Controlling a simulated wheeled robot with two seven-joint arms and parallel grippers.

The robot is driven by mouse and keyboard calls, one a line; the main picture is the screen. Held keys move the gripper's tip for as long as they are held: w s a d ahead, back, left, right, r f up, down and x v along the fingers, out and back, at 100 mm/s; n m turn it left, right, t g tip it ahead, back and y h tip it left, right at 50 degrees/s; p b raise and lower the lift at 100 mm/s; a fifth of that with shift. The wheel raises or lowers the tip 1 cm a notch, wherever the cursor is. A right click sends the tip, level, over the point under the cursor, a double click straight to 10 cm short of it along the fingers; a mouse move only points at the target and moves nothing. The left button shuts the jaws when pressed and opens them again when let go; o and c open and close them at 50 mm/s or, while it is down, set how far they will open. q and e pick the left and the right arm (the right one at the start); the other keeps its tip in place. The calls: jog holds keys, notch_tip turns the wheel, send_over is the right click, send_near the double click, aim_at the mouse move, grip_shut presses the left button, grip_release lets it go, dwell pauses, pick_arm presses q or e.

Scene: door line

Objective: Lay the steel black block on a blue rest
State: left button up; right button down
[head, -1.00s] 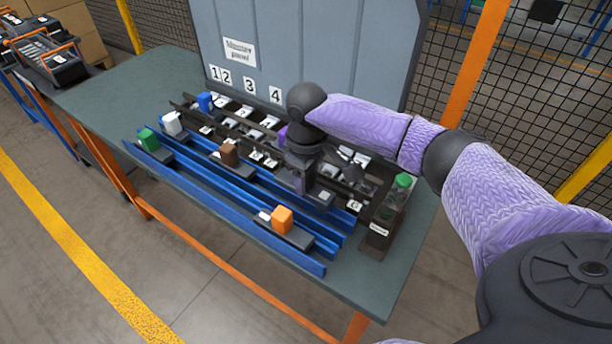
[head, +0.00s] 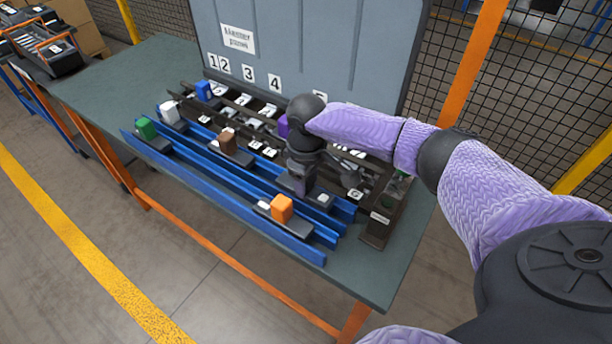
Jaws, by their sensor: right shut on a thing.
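My right gripper (head: 303,187) points down near the right part of the blue rests and is shut on a dark block (head: 322,197), whose light patch shows beside the fingers. The gripper hides most of this block, so I cannot tell whether it touches the blue rails. The blue rests (head: 205,190) are long rails along the table's front. They carry an orange block (head: 281,208), a brown block (head: 227,142), a green block (head: 146,127) and a white block (head: 169,112), each on a dark base. My left gripper is not in view.
Behind the blue rails stands a dark rack (head: 243,112) with white-labelled slots, a blue block (head: 203,90) and a partly hidden purple block (head: 283,126). A dark box (head: 378,228) stands at the right. A grey numbered panel (head: 300,45) rises behind. The table's left end (head: 130,75) is clear.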

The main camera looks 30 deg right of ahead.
jog(key=shift+f, duration=0.35)
jog(key=shift+c, duration=0.8)
grip_release()
notch_tip(320, 180, up, 10)
jog(key=p, duration=0.3)
jog(key=shift+f+p, duration=0.2)
jog(key=shift+p, duration=0.15)
jog(key=shift+r, duration=0.2)
